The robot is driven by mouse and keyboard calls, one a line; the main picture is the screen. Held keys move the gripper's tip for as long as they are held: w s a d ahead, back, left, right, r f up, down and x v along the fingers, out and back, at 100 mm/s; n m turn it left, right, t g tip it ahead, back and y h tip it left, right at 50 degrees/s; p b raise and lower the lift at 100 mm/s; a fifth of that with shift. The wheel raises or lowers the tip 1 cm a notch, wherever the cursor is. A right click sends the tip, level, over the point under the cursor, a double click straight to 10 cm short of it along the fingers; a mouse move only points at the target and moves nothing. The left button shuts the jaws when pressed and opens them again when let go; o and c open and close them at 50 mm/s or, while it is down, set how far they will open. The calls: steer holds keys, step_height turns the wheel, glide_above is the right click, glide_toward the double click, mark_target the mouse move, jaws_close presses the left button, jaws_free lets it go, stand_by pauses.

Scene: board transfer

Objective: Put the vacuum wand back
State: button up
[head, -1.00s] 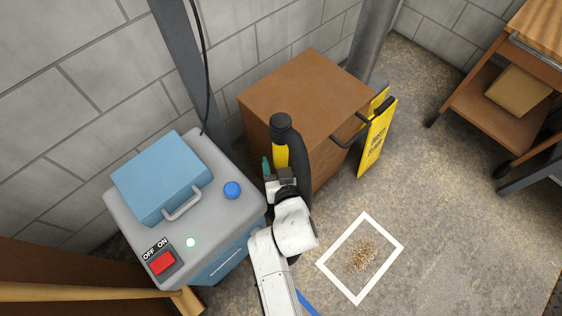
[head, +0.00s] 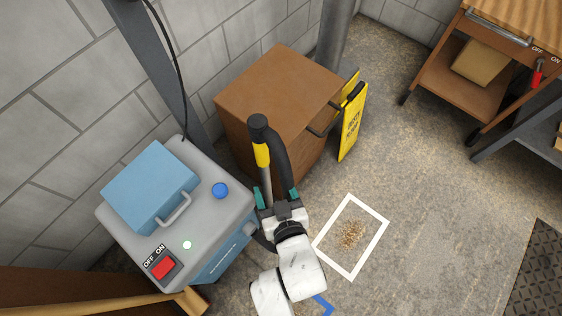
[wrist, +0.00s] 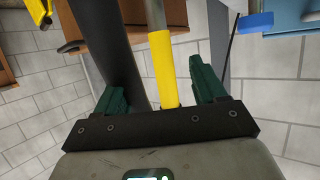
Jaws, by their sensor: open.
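The vacuum wand (head: 262,155) has a yellow grip, a black top and a grey tube. It stands roughly upright between the vacuum and the brown cabinet, with a thick black hose (head: 278,150) curving down from its top. My gripper (head: 277,195) is open, its teal fingers spread, just on the near side of the wand. In the wrist view the yellow grip (wrist: 164,65) appears between the fingers' directions, beyond the open jaws (wrist: 158,90), which hold nothing. The vacuum (head: 215,222) is grey with a blue lid, red switch and lit green light. The wand's lower end is hidden.
A brown cabinet (head: 275,88) with a dark handle stands behind the wand. A yellow floor sign (head: 352,122) leans beside it. A white floor square (head: 374,245) surrounds brown debris (head: 351,234). A wooden cart (head: 440,85) stands at the upper right.

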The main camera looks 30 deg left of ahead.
steer(key=shift+d, duration=0.1)
steer(key=w+d+f+m+g+h, duration=0.1)
steer(key=w+d+m+h, duration=0.2)
steer(key=d, duration=0.8)
steer(key=w+d+f+m+h, duration=0.1)
steer(key=d+f+m+h, duration=0.2)
steer(key=d, duration=0.8)
steer(key=s+d+r+m+g+h, duration=0.2)
steer(key=s+d+g, duration=0.1)
steer(key=s+d, duration=0.4)
steer(key=s+d+r+m+g+h, duration=0.1)
steer(key=s+d+m+g+h, duration=0.1)
steer(key=s+d, duration=0.5)
steer(key=d+g+h, duration=0.1)
steer(key=d, duration=0.5)
steer(key=shift+s+r+m, duration=0.35)
steer(key=shift+m, duration=0.05)
